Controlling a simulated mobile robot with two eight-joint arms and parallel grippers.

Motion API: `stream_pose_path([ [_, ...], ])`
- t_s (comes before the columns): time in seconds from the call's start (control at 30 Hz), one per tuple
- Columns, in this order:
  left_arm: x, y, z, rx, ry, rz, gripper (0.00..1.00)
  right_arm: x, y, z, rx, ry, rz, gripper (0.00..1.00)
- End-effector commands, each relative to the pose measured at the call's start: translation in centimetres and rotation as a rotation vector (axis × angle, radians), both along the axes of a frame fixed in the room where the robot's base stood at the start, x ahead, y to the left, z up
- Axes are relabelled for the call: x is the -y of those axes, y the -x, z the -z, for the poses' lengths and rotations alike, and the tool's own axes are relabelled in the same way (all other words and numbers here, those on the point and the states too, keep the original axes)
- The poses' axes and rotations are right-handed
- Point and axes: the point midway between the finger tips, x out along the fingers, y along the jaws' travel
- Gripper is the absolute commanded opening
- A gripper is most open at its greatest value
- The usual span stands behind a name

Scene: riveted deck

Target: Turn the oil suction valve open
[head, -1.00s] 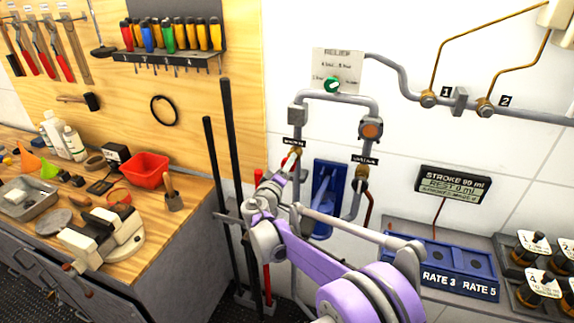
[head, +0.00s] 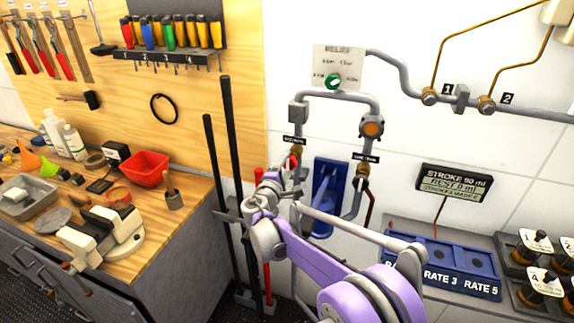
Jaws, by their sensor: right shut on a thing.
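The valve (head: 297,151) is a brass body with a red lever on the left pipe leg, under a small black label (head: 293,140) too blurred to read surely. My right gripper (head: 291,164) is shut on the valve's red lever; my grey wrist and fingers hide most of the lever, so its exact angle cannot be told. A second brass valve (head: 363,171) sits on the right pipe leg under another black label (head: 366,158). My left gripper is not in view.
A relief panel with a green knob (head: 333,81) is above the pipes. A blue wall unit (head: 325,190) stands between the legs. A blue rate tray (head: 440,265) and display (head: 454,184) are at right. A workbench (head: 165,245) with tools is at left.

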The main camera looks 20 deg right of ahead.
Motion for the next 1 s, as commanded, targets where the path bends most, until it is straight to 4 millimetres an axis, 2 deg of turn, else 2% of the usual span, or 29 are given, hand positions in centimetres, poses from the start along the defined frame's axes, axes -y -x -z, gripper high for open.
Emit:
stream_pose_path([
  [0.57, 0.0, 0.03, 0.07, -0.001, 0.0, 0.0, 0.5, 0.03, 0.01, -0.02, -0.02, 0.031, 0.0, 0.03],
  [0.6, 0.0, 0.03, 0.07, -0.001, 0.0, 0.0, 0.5, 0.03, 0.01, -0.02, -0.02, 0.031, 0.0, 0.61],
  [0.77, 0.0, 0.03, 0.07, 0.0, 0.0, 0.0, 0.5, 0.03, 0.01, -0.02, -0.02, 0.03, 0.0, 0.89],
  [1.0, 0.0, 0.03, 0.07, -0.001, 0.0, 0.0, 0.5, 0.01, 0.01, 0.0, -0.02, 0.029, 0.0, 0.89],
])
